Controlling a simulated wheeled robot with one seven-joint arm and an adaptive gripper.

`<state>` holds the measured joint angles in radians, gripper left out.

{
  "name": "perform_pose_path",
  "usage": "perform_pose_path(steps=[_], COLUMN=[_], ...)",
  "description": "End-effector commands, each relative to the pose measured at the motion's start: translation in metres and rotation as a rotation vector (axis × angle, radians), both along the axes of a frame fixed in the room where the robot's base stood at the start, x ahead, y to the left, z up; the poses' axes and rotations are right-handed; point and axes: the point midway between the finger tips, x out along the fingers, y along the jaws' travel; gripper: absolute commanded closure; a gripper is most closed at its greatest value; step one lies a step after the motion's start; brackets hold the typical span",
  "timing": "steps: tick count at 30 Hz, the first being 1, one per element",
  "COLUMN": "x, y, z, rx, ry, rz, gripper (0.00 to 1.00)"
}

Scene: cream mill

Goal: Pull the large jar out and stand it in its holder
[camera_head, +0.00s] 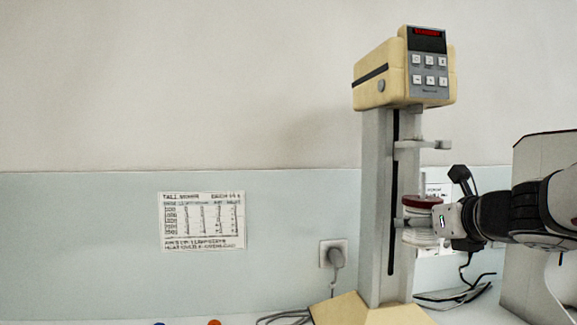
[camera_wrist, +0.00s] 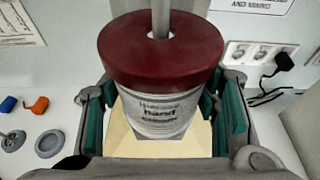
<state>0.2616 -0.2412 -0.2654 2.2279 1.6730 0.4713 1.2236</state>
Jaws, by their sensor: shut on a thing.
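The large jar (camera_head: 421,238) is a white, lettered cylinder with a dark red lid, upright against the front of the cream mill's column (camera_head: 378,190). In the wrist view the jar (camera_wrist: 155,108) sits between the teal finger pads, and a grey shaft (camera_wrist: 161,18) enters the hole in its lid. My gripper (camera_wrist: 164,118) is shut on the jar from its sides; in the head view my gripper (camera_head: 424,223) reaches it from the right. The jar's bottom is hidden. I cannot make out its holder.
The mill's cream head (camera_head: 405,75) and a grey bracket (camera_head: 437,145) are above the jar. Its cream base (camera_head: 350,312) is below. Blue (camera_wrist: 8,104) and orange (camera_wrist: 38,104) pieces and grey round parts (camera_wrist: 50,143) lie left. A socket and cables are behind.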

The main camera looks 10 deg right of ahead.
Motion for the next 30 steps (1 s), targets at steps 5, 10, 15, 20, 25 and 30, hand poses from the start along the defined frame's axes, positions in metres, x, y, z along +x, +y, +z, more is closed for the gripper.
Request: perform_pose_path(steps=[5,10,15,20,25,30], x=[-0.009,-0.016,-0.024,-0.031,-0.039,-0.047], y=[0.000,0.000,0.000,0.000,0.000,0.000], z=[0.001,0.001,0.001,0.001,0.001,0.001], rx=[0.000,0.000,0.000,0.000,0.000,0.000], ry=[-0.001,-0.002,-0.001,-0.002,-0.001,-0.002], rz=[0.000,0.000,0.000,0.000,-0.001,-0.001], gripper=[0.78,0.78,0.78,0.78,0.78,0.78])
